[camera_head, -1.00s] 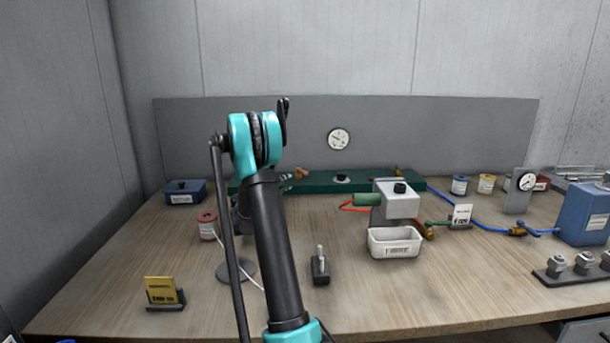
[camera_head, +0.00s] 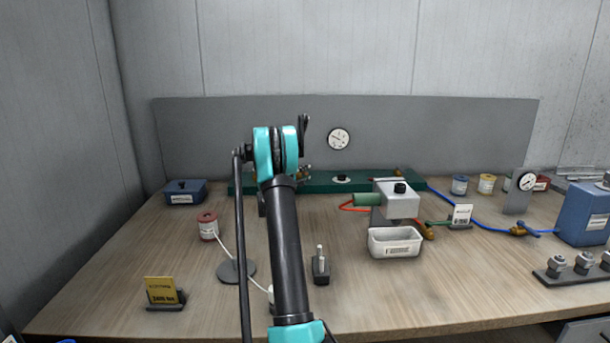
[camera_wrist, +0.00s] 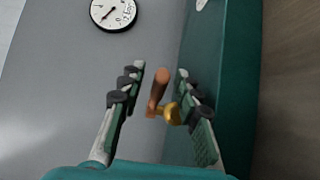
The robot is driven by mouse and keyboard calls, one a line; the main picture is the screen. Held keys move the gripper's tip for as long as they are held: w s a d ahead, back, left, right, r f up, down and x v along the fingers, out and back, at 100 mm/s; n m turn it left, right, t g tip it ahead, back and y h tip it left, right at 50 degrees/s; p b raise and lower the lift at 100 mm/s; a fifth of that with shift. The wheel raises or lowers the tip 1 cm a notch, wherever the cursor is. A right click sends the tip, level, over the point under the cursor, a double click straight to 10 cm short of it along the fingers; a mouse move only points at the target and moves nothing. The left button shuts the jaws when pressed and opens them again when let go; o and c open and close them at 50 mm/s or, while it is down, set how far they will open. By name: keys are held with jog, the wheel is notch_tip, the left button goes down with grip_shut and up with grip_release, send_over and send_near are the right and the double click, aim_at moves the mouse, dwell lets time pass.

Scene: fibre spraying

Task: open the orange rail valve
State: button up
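The orange rail valve shows in the wrist view as an orange handle (camera_wrist: 159,86) on a brass body (camera_wrist: 171,113), beside the green rail (camera_wrist: 210,50). My gripper (camera_wrist: 160,72) is open, with one finger on each side of the handle. The handle stands between the fingers, and I cannot tell whether either finger touches it. In the head view the green rail (camera_head: 352,188) lies along the back of the bench. My arm and gripper (camera_head: 305,172) cover most of the valve there.
A round gauge (camera_head: 339,138) is on the grey back panel (camera_head: 430,130). A grey device (camera_head: 398,205) with a white tray (camera_head: 394,243) stands right of my arm. A spool (camera_head: 208,227) and a yellow sign (camera_head: 160,290) are at left.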

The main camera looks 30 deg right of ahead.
grip_shut()
jog(key=shift+w+a+g, duration=0.1)
jog(key=shift+a+g, duration=0.05)
jog(key=shift+g, duration=0.15)
jog(key=shift+a+m+g+h, duration=0.4)
jog(key=shift+m+g+h, duration=0.1)
jog(key=shift+m+g, duration=0.5)
jog(key=shift+w+a+m+g+h, duration=0.1)
jog(key=shift+a+m+g, duration=0.2)
jog(key=shift+m+g, duration=0.55)
jog(key=shift+w+a+m+g+h, duration=0.1)
jog(key=shift+a+m+g, duration=0.25)
jog(key=shift+g, duration=0.95)
jog(key=shift+w+a+m+g+h, duration=0.1)
jog(key=shift+a+m+g, duration=0.15)
jog(key=shift+m+g, duration=0.65)
jog(key=shift+g, duration=0.25)
grip_release()
